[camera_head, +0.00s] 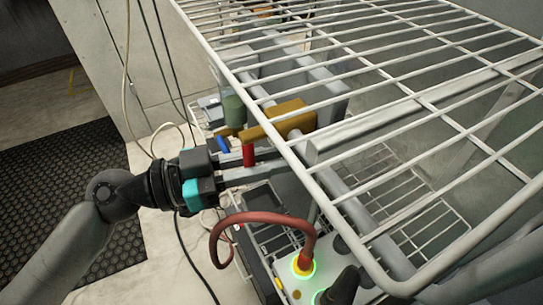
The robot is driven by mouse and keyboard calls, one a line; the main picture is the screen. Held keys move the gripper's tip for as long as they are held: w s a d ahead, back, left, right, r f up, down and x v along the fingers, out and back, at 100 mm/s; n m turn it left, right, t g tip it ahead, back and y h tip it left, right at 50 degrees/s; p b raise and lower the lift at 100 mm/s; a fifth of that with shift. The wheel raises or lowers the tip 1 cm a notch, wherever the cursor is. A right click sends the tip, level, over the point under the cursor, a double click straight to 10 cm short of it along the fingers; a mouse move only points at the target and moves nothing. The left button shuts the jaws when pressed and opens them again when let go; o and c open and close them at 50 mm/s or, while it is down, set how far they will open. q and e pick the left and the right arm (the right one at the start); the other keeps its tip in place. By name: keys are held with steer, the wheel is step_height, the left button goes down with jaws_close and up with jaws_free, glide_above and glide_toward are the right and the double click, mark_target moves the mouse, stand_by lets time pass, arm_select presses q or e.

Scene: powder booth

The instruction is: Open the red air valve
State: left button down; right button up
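The red air valve handle (249,155) is a small upright red piece below a brass-yellow block (288,119), under the wire rack. My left gripper (268,166) reaches in from the left, its two grey fingers apart and pointing right. The red piece shows between or just behind the fingers; I cannot tell if they touch it. The finger ends are partly lost against the clutter under the rack. My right gripper is not in view.
A white wire rack (400,112) overhangs the right side. A blue handle (223,145) is close to my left gripper. A red hose (262,217) loops to a control box (333,262) with green-lit rings. Black cables hang nearby. Open floor (35,110) is at left.

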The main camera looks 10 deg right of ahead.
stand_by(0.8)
arm_select(q)
steer(key=w+m+b, duration=0.1)
steer(key=m+b, duration=0.1)
steer(key=b, duration=0.1)
steer(key=w+m+y+b, duration=0.1)
steer(key=m+b, duration=0.1)
steer(key=b, duration=0.2)
steer(key=w+a+m+b, duration=0.1)
steer(key=m+b, duration=0.1)
steer(key=b, duration=0.2)
steer(key=shift+r+m+y, duration=0.3)
steer(key=c, duration=0.8)
jaws_free()
